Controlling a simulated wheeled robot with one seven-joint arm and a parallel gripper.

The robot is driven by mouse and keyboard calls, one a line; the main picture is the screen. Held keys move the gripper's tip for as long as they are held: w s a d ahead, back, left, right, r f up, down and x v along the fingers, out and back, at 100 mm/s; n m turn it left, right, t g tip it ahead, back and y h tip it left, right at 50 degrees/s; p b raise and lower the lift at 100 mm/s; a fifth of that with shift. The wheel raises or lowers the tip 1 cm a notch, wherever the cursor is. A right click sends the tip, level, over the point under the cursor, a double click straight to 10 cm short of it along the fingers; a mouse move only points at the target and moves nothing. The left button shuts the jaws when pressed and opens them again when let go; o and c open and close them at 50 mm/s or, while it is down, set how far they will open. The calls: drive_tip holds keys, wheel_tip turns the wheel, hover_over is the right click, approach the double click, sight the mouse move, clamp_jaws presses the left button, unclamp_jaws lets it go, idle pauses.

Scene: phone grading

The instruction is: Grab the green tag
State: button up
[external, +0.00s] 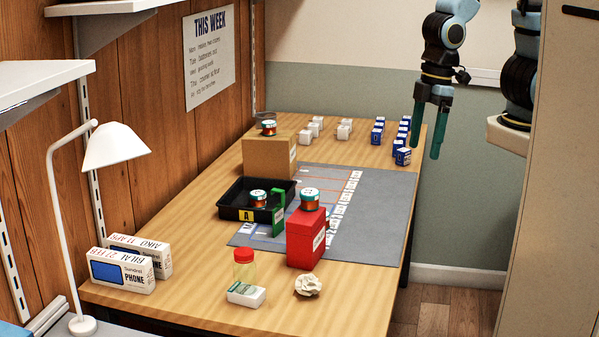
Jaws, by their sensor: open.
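A small green upright piece (278,212), which looks like the green tag, stands at the right side of the black tray (228,212). A red box (305,240) beside it partly hides it, and I cannot tell whether it touches the tray. My gripper (430,143) hangs at the upper right with its teal fingers pointing down. It is open and empty, well above and to the right of the green piece.
A cardboard box (270,157) stands behind. Blue and white small boxes (402,156) line the far end. The grey mat's right side (385,205) is clear.

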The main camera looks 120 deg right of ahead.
drive_tip(key=c, duration=0.6)
drive_tip(key=shift+r, duration=0.1)
